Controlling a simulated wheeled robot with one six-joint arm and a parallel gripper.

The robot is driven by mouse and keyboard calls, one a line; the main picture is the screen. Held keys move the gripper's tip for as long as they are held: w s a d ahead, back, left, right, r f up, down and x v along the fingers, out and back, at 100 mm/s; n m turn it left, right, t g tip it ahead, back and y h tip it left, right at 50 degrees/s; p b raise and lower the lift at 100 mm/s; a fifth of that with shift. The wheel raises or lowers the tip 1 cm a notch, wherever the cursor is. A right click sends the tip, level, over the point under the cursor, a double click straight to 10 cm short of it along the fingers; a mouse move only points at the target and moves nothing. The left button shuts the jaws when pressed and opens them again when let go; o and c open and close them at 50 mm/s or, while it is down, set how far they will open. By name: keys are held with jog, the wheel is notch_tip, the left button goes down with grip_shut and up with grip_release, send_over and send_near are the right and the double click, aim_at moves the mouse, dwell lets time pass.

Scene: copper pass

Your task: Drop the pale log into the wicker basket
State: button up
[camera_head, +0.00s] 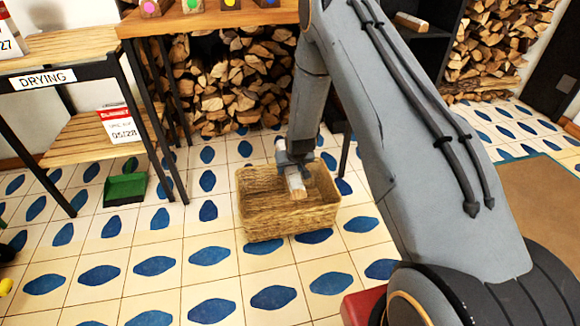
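The wicker basket (290,222) stands on the tiled floor near the middle of the view, in front of the stacked firewood. My gripper (293,168) points down over the basket opening. The pale log (296,186) is at my gripper's fingers, with its lower end over or inside the basket. The fingers appear to be around the log's upper part. I cannot tell whether the log touches the basket floor, since the front wall hides it.
A wooden-topped table (210,20) stands behind the basket, with stacked firewood (225,85) under it. A drying rack (60,65) and a green dustpan (125,188) are at the left. The tiled floor in front of the basket is clear.

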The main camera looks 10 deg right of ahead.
aim_at(292, 168)
jog(key=shift+f+b, duration=0.6)
jog(key=shift+f, duration=0.5)
jog(key=o, duration=1.7)
jog(key=p+v, duration=0.3)
jog(key=v, duration=0.5)
jog(key=shift+w, duration=0.1)
